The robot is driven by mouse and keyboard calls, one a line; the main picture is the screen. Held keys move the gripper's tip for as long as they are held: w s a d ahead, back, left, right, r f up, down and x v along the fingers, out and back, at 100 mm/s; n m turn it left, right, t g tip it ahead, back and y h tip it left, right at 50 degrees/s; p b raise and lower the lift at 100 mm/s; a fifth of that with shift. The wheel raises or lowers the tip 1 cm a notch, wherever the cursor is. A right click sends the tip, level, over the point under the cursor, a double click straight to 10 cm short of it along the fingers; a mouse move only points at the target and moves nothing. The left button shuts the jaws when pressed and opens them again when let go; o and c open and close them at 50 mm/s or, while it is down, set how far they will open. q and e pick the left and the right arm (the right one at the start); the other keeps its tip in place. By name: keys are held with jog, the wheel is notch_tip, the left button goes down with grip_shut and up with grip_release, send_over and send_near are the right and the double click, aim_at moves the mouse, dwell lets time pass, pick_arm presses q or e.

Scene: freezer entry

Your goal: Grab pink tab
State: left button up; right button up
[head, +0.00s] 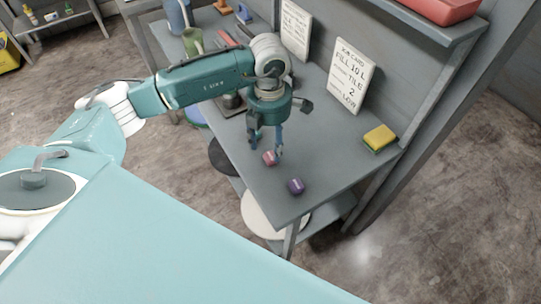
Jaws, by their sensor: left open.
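A small pink tab (270,158) sits on the grey workbench (325,157). My left gripper (266,151) points down over the bench right at the pink tab, with its fingers spread open. One finger is left of the tab and the other is to its right. I cannot tell whether either finger touches it. A small purple tab (295,186) lies on the bench in front of the pink one, apart from the gripper. My right gripper is not in view.
A yellow sponge (379,138) lies at the bench's right end. White cards with writing (346,78) lean against the back panel. A red box (440,8) is on the upper shelf. A green mug (193,41) and other items stand farther back.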

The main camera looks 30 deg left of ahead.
aim_at(271, 156)
pick_arm(q)
notch_tip(271, 156, down, 4)
jog(key=shift+w+f+p, duration=0.1)
jog(key=shift+f+p, duration=0.05)
jog(key=shift+p, duration=0.9)
jog(key=shift+w+f, duration=0.1)
jog(key=shift+f, duration=0.45)
jog(key=c, duration=1.1)
